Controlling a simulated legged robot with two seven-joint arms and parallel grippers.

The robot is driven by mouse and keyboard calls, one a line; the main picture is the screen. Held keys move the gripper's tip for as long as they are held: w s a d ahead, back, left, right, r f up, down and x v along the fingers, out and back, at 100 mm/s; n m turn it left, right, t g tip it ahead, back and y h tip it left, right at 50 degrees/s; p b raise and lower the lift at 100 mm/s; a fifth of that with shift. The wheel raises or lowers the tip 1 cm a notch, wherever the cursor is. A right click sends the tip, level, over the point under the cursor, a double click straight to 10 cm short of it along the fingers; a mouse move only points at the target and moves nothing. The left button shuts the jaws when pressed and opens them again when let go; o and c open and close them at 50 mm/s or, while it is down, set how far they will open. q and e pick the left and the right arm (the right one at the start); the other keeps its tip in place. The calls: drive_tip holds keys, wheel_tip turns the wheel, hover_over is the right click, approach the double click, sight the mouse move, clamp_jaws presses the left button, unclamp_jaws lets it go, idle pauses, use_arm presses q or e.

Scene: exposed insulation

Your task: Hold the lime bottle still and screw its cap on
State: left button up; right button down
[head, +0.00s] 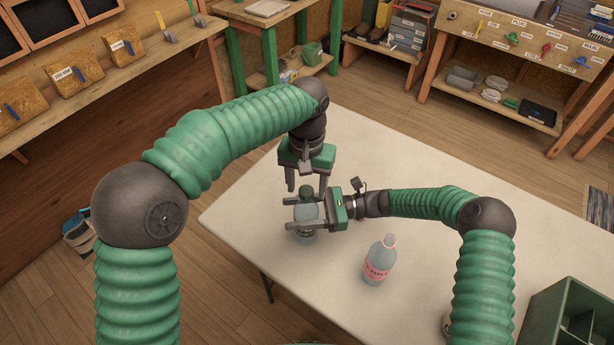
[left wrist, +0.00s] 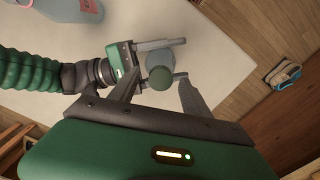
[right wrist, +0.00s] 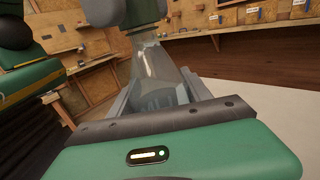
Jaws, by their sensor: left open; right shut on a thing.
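A clear bottle (head: 306,214) with a dark green cap stands upright on the pale table (head: 240,215); I take it for the lime bottle. My right gripper (head: 296,214) comes in from the right and is shut on the bottle's body. The right wrist view shows the clear bottle (right wrist: 158,75) rising from between its fingers. My left gripper (head: 307,187) points down from above, open. In the left wrist view the round green cap (left wrist: 160,77) sits between its fingertips, over the bottle's top. I cannot tell how far the cap is screwed down.
A second clear bottle (head: 379,262) with a pink label stands right of the held one. A green crate (head: 570,315) is at the lower right. Shelves and workbenches (head: 520,70) stand beyond the table. The table's left part is bare.

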use_arm(q)
wheel_tip(320, 180, up, 12)
drive_tip(key=shift+f, duration=0.15)
use_arm(e)
drive_tip(key=shift+c, duration=2)
unclamp_jaws()
use_arm(q)
drive_tip(key=shift+w, duration=0.1)
drive_tip(key=shift+f+b, duration=0.85)
drive_tip(key=shift+f, duration=0.05)
use_arm(e)
drive_tip(key=w+d, duration=0.2)
drive_tip(key=d, duration=1.5)
drive_tip(key=shift+a, duration=0.1)
